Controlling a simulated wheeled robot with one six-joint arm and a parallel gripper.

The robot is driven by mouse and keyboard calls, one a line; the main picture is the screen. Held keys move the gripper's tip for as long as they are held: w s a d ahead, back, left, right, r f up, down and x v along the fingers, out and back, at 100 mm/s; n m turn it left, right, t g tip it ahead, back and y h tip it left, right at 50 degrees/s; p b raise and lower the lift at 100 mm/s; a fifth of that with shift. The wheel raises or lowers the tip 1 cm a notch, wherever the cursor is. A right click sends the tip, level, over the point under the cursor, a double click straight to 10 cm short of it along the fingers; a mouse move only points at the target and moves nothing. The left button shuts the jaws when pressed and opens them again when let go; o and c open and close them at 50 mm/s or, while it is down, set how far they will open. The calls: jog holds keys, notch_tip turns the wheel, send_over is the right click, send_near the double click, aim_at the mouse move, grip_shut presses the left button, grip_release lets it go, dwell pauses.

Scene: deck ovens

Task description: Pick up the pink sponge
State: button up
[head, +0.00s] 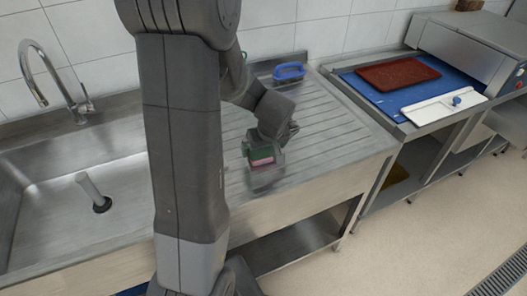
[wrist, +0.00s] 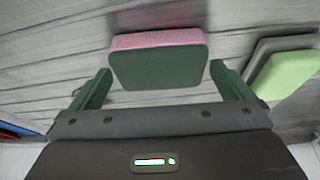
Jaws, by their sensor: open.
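The pink sponge (wrist: 157,39) has a dark green scouring face and shows large in the wrist view, between the fingertips of my gripper (wrist: 159,69). The fingers stand apart, with a gap between each finger and the sponge. In the head view the sponge (head: 262,158) shows pink below a green layer on the ribbed steel drainboard (head: 315,118). My gripper (head: 262,150) is over it there, and my arm hides part of the area.
A light green and grey block (wrist: 280,72) lies close to the right finger in the wrist view. A blue-handled brush (head: 289,72) lies at the back of the drainboard. A sink with a tap (head: 48,78) is on the left. The drainboard's right part is clear.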

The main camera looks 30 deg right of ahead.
aim_at(264, 151)
jog(key=shift+w+f, duration=0.1)
jog(key=shift+f, duration=0.05)
jog(key=c, duration=0.8)
notch_tip(264, 151, up, 10)
jog(key=shift+b, duration=0.35)
jog(key=o, duration=0.4)
jog(key=c, duration=0.3)
